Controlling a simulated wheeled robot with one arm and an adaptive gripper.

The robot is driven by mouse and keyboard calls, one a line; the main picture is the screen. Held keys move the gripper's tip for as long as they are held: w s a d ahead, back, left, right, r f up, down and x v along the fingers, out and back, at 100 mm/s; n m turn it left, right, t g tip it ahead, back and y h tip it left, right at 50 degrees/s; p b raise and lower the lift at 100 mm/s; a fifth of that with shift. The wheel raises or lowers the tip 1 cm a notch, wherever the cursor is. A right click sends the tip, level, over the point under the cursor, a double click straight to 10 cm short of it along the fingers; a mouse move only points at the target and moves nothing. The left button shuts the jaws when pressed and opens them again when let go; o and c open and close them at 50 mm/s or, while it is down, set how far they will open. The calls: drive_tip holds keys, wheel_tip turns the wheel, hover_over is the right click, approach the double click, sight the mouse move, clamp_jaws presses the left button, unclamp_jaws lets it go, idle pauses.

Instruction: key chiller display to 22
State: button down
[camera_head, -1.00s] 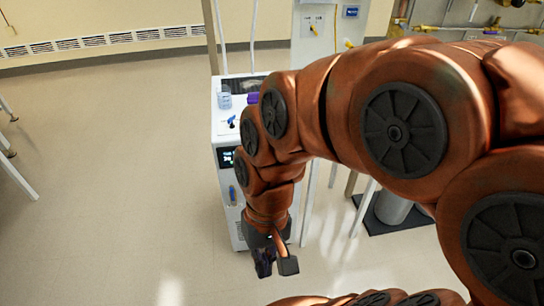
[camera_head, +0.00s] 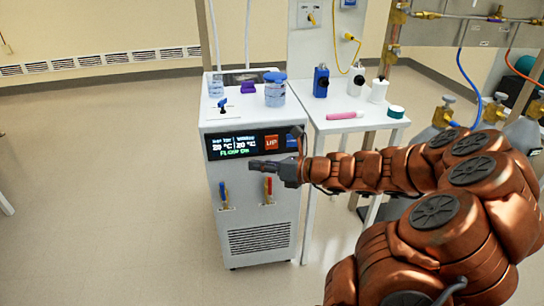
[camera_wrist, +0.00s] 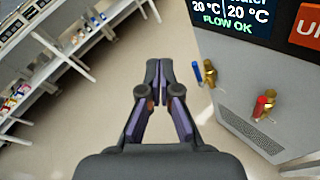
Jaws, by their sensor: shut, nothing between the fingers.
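The chiller (camera_head: 250,195) is a white cabinet with a black display (camera_head: 233,146) on its upper front. In the wrist view the display (camera_wrist: 236,14) reads 20 °C | 20 °C with green FLOW OK below. The UP button (camera_wrist: 307,27) is cut off in the wrist view. My gripper (camera_head: 254,165) is shut and empty, pointing left, just below the display in the picture. Its fingertips (camera_wrist: 159,66) meet in the wrist view; no contact with the panel shows.
Blue-handled (camera_head: 223,194) and red-handled (camera_head: 267,189) valves stick out below the display. A white side table (camera_head: 345,110) with bottles adjoins at right. Floor left of the chiller is clear.

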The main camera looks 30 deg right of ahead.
sight(276, 150)
drive_tip(key=d+f+m+t+h, duration=0.1)
drive_tip(key=d+f+m, duration=0.1)
drive_tip(key=d, duration=0.2)
drive_tip(key=d+f+m+t+h+b, duration=0.1)
drive_tip(key=d+f+m, duration=0.1)
drive_tip(key=d+m, duration=0.1)
drive_tip(key=shift+d+h, duration=0.3)
drive_tip(key=shift+d, duration=0.2)
drive_tip(key=shift+w, duration=0.1)
drive_tip(key=shift+w+d, duration=0.55)
drive_tip(key=shift+w, duration=0.8)
drive_tip(key=shift+w+d, duration=0.55)
drive_tip(key=shift+w, duration=0.75)
drive_tip(key=shift+w+d, duration=0.55)
drive_tip(key=shift+w, duration=0.8)
drive_tip(key=shift+w+d+r+p, duration=0.15)
drive_tip(key=shift+w+p, duration=0.2)
drive_tip(key=shift+p, duration=0.5)
